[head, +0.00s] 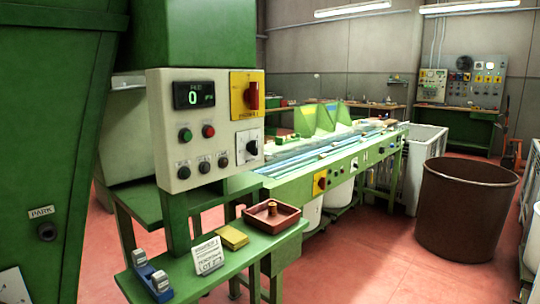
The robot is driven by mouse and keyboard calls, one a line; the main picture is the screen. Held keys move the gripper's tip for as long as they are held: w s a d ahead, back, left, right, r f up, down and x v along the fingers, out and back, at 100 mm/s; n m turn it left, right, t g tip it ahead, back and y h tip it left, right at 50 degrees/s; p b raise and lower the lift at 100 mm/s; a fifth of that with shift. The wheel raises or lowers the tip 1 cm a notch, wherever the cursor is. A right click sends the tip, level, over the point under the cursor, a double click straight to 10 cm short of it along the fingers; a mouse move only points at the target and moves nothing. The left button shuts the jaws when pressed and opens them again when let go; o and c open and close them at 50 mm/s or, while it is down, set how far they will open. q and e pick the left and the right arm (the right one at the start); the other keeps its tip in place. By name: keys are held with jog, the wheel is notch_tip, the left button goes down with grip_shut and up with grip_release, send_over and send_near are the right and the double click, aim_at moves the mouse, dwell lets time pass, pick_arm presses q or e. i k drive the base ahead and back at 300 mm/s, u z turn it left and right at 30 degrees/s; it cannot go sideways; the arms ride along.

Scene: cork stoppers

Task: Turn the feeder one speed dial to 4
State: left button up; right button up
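A beige control panel (216,157) faces me on the green machine. A black rotary dial on a white plate (249,146) sits at its right side, below a red switch on a yellow plate (247,95). The panel's display (194,95) reads 0. Below it are a green button (185,135), a red button (208,131) and a row of three small black knobs (204,166). Their labels are too small to read, so I cannot tell which one is feeder one's speed dial or where it points. Neither of my grippers is in view.
A green shelf (262,244) below the panel holds a reddish tray (258,222) with a cork-coloured piece, a yellow block (232,237), a lettered card (208,256) and a blue-and-grey item (154,281). A long conveyor (320,165) and brown bin (466,212) stand right. Red floor (375,265) is clear in front.

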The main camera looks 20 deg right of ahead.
aim_at(252, 146)
jog(key=u, duration=1.35)
jog(key=i, duration=0.5)
jog(key=z, duration=1.35)
